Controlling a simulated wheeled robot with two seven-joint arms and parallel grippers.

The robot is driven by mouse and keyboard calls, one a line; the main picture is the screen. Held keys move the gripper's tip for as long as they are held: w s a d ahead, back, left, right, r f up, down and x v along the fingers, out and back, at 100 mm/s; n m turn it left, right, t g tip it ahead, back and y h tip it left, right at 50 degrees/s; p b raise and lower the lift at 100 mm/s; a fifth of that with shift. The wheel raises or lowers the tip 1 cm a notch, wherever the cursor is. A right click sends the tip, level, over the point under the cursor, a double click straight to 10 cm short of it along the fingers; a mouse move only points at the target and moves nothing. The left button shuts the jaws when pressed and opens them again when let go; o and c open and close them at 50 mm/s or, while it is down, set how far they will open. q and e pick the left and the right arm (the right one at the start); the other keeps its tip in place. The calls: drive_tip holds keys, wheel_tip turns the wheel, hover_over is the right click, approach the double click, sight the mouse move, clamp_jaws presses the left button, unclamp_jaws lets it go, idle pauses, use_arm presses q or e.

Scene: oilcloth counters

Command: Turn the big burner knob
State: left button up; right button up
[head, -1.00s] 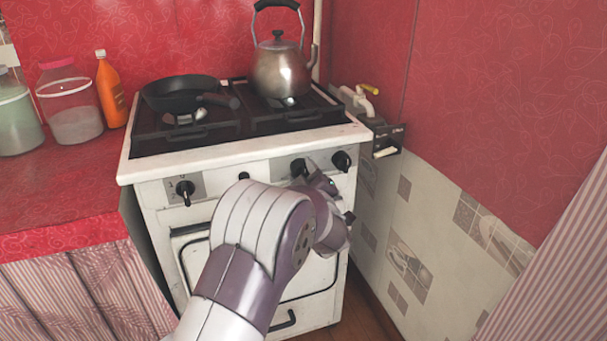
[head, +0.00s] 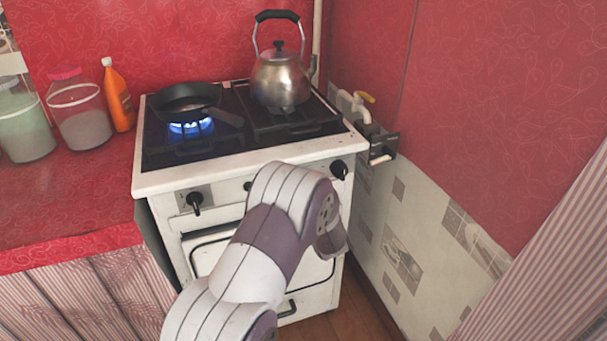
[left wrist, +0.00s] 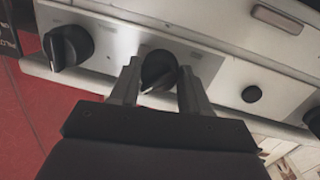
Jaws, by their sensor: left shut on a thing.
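The white stove's front panel (head: 222,195) carries black knobs. My left gripper (left wrist: 158,82) has its fingers on both sides of the second knob from the left in the left wrist view, the burner knob (left wrist: 158,66), and is shut on it. That knob's pointer is tilted to the lower left in that view. My right gripper is in neither view.
Another knob (head: 338,168) is right of the arm, and one (head: 194,201) is at the panel's left. A small round button (left wrist: 251,94) sits beside the gripped knob. A kettle (head: 280,80) stands on the right burner. The tiled wall (head: 400,240) is close on the right.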

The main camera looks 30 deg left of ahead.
use_arm(q)
drive_tip(key=shift+f+m+p, duration=0.15)
drive_tip(key=shift+m+p, duration=0.25)
drive_tip(key=shift+m, duration=0.1)
drive_tip(key=o, duration=0.7)
drive_tip(key=shift+o, duration=0.2)
drive_tip(key=shift+s, duration=0.1)
drive_tip(key=p+v, duration=0.2)
drive_tip(key=v, duration=1)
drive_tip(key=shift+s+d, duration=0.2)
drive_tip(key=shift+d, duration=0.05)
